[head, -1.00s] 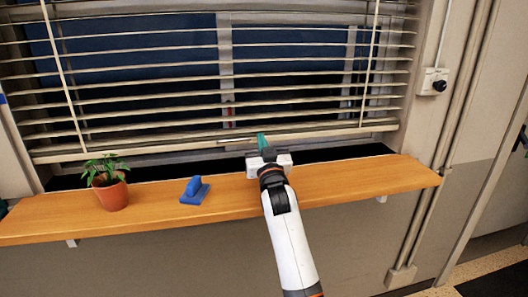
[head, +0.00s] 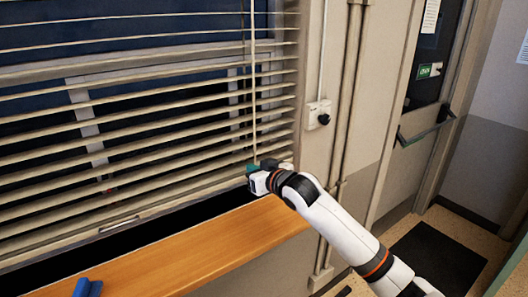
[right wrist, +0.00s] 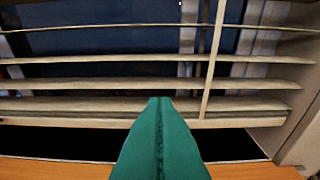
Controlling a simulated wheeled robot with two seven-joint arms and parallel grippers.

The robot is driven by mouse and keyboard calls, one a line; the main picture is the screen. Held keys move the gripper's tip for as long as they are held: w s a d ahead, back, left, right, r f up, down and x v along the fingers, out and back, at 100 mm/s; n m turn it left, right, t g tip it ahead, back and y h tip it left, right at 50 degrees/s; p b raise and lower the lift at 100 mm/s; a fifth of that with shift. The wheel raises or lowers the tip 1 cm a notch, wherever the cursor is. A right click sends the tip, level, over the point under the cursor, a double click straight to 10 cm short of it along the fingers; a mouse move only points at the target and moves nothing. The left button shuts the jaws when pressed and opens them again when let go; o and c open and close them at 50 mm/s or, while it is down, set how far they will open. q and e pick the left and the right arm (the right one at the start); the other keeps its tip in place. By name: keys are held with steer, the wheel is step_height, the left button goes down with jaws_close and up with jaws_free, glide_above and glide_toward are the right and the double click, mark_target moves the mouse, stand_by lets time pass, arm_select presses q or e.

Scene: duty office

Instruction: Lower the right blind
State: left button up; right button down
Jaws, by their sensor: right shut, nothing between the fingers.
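A cream slatted blind (head: 150,126) hangs in front of the dark window, slats apart. Its bottom rail (head: 60,240) hangs a little above the sill, with a dark gap below, and carries a small metal handle (head: 118,224). My right gripper (head: 254,169) is at the blind's right end, near the lower end of a vertical ladder tape. In the right wrist view its green fingers (right wrist: 160,104) are together and empty, pointing at the rail (right wrist: 80,112); I cannot tell whether they touch it. My left gripper is out of view.
A wooden sill shelf (head: 190,245) runs below the blind, with a blue object (head: 87,288) at its left. A wall box with a black knob (head: 318,114) and a vertical pipe (head: 347,110) are right of the window. A door (head: 432,90) stands farther right.

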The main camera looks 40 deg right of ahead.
steer(key=p, duration=0.3)
glide_above(233, 171)
steer(key=f+v, duration=0.1)
steer(key=v, duration=0.2)
steer(key=shift+s+d+f, duration=0.1)
steer(key=shift+s+f, duration=0.2)
steer(key=shift+f, duration=0.5)
step_height(233, 171, down, 3)
steer(key=shift+f+p, duration=0.1)
steer(key=shift+p, duration=0.7)
steer(key=shift+w+f, duration=0.1)
steer(key=shift+f, duration=0.5)
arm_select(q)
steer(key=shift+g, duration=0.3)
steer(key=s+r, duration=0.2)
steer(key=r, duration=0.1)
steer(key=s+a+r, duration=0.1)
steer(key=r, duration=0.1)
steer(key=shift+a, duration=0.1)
